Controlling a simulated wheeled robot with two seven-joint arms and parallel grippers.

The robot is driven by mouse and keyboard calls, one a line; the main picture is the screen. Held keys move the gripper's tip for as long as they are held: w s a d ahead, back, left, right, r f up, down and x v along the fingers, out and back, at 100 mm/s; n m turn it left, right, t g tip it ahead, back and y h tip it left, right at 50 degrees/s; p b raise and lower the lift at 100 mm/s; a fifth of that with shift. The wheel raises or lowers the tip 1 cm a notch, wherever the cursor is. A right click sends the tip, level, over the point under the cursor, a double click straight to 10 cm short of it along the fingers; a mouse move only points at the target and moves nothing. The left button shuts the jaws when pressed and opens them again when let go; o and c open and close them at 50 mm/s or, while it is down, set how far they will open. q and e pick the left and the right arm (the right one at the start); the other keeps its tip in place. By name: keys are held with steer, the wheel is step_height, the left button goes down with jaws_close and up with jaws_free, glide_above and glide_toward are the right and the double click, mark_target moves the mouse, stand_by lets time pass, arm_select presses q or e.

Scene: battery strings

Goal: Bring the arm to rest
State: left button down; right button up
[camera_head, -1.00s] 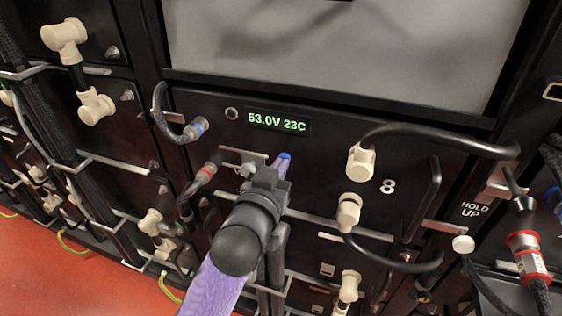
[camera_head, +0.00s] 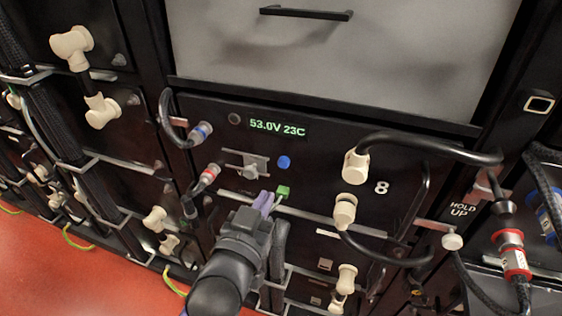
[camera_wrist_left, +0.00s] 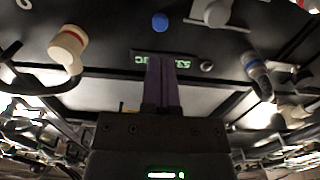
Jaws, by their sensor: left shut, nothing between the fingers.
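My left gripper (camera_head: 265,203) is in front of the lower part of the battery module marked 8 (camera_head: 330,165), in the head view. Its purple fingers are shut with nothing between them, and they also show in the left wrist view (camera_wrist_left: 161,85). The fingertips are beside a small green piece (camera_head: 283,191) and below a blue round button (camera_head: 284,162). The blue button also shows in the left wrist view (camera_wrist_left: 159,22), apart from the fingers. My right gripper is in neither view.
The module's display (camera_head: 277,127) reads 53.0V 23C. Cream connectors (camera_head: 355,166) with a black cable stand out right of the gripper. A red-collared connector (camera_head: 513,254) hangs at the right by the HOLD UP label. Black cable bundles run down the left. Red floor (camera_head: 60,270) shows lower left.

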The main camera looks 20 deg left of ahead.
arm_select(q)
steer(key=shift+f, duration=0.15)
steer(key=s+a+f+m+g+p, duration=0.1)
steer(key=s+f+g+p, duration=0.3)
steer(key=f, duration=0.7)
steer(key=s+f+m+g+p, duration=0.15)
steer(key=s+f+g, duration=0.45)
steer(key=f, duration=0.6)
steer(key=s+a+f+g+p, duration=0.1)
steer(key=s+a+f+g, duration=0.1)
steer(key=s, duration=0.9)
steer(key=s+a+f+g+y+p, duration=0.1)
steer(key=s+a+f+g+p, duration=0.1)
steer(key=s, duration=0.9)
steer(key=s+a+f+g+p, duration=0.2)
steer(key=s+a+f+g, duration=0.1)
steer(key=s, duration=0.7)
steer(key=shift+s+a+f+g, duration=0.15)
steer(key=shift+s+f+g, duration=0.25)
steer(key=shift+f+g, duration=0.4)
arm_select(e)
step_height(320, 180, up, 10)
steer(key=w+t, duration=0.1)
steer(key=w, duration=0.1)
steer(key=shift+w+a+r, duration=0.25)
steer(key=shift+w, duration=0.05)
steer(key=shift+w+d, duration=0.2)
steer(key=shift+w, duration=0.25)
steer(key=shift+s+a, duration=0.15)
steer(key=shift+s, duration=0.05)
